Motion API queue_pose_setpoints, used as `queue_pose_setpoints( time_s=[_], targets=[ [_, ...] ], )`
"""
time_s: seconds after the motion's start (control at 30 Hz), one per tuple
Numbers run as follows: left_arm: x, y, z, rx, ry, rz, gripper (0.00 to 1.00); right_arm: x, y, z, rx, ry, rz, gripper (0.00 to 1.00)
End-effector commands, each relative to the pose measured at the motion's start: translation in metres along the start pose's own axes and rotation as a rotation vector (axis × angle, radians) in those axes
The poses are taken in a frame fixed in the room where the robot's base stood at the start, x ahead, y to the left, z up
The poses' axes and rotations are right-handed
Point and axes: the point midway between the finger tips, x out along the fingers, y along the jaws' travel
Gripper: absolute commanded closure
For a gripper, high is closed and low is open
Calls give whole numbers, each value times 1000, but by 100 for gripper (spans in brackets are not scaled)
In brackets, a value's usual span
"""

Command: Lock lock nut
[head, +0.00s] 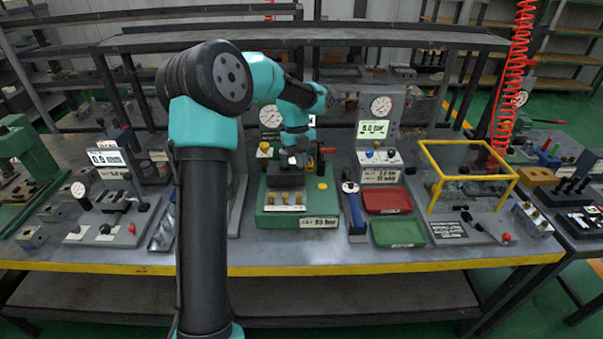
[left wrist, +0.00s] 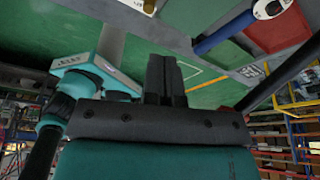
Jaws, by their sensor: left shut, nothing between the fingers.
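My left gripper (head: 293,162) is over the green fixture (head: 318,217) in the middle of the bench. In the left wrist view its fingers (left wrist: 164,66) are shut together with nothing between them. Small brass-coloured fittings (head: 285,197) stand on a pale plate at the front of the fixture, below the gripper. I cannot tell which part is the lock nut; the block under the gripper is partly hidden by it. A blue-handled tool (head: 354,210) with a ring-shaped head lies right of the fixture; it also shows in the left wrist view (left wrist: 224,32). My right gripper is not in view.
A red tray (head: 387,200) and a green tray (head: 399,232) lie right of the tool. A yellow-framed clear box (head: 466,172) stands farther right. A gauge panel (head: 379,112) rises behind. A gauge stand (head: 105,205) is at the left. The yellow front edge (head: 400,264) is clear.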

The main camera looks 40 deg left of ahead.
Motion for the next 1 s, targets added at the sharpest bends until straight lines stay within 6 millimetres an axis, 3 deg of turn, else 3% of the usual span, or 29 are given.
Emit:
queue_pose_setpoints(
  time_s=[0.2, 0.4, 1.0],
  targets=[
    [6, 13, -36, 2, 0, 1, 100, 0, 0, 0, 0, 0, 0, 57],
    [11, 22, -59, 2, 0, 0, 100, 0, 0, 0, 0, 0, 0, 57],
    [13, 24, -65, -1, 0, 0, 100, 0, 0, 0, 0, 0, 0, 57]
  ],
)
